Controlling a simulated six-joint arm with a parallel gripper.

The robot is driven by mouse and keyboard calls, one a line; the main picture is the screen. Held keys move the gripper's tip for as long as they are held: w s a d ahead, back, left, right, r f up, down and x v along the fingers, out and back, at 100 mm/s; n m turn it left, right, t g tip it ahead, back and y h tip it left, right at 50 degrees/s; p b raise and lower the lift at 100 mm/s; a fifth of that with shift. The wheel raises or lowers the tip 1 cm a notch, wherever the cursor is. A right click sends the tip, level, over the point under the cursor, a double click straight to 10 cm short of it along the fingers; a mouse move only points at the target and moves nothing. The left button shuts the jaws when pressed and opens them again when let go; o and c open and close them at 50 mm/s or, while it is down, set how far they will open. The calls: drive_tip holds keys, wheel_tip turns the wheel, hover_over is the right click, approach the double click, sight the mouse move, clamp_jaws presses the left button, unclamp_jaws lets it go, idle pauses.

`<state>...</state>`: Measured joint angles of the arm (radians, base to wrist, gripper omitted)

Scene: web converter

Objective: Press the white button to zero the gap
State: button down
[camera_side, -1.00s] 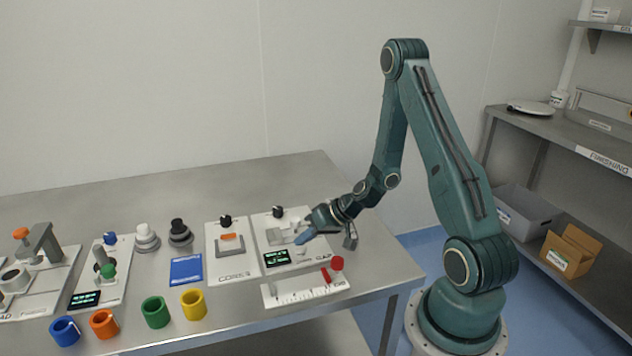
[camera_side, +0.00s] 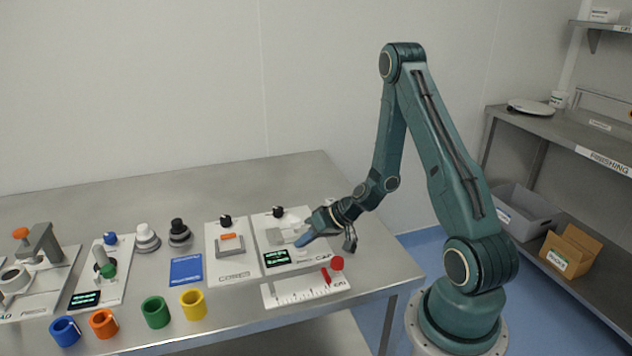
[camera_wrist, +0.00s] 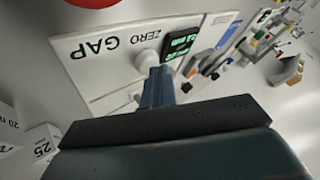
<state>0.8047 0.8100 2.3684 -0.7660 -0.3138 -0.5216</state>
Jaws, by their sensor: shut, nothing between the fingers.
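The white button (camera_wrist: 148,58) is a small round cap on the white gap station plate (camera_wrist: 105,65), next to the printed words ZERO and GAP. In the side view the white button (camera_side: 303,252) sits just below my fingertips, partly covered. My gripper (camera_side: 301,241) is shut and empty, with its blue fingers pointing down at the plate. In the wrist view my gripper (camera_wrist: 160,72) has its fingertips right beside or over the button; I cannot tell whether they touch it. The station's dark display (camera_wrist: 178,45) shows green text I cannot read fully.
A white ruler plate (camera_side: 305,290) with a red knob (camera_side: 337,263) lies in front of the station. Another station (camera_side: 230,250) with an orange part stands to the left. A blue pad (camera_side: 186,270) and several coloured rings, including a yellow one (camera_side: 194,304), lie farther left.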

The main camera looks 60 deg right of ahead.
sight(305, 249)
drive_tip(key=shift+r, duration=0.15)
idle(0.3)
drive_tip(key=shift+r, duration=0.85)
drive_tip(key=shift+r, duration=0.1)
drive_tip(key=shift+r, duration=2.4)
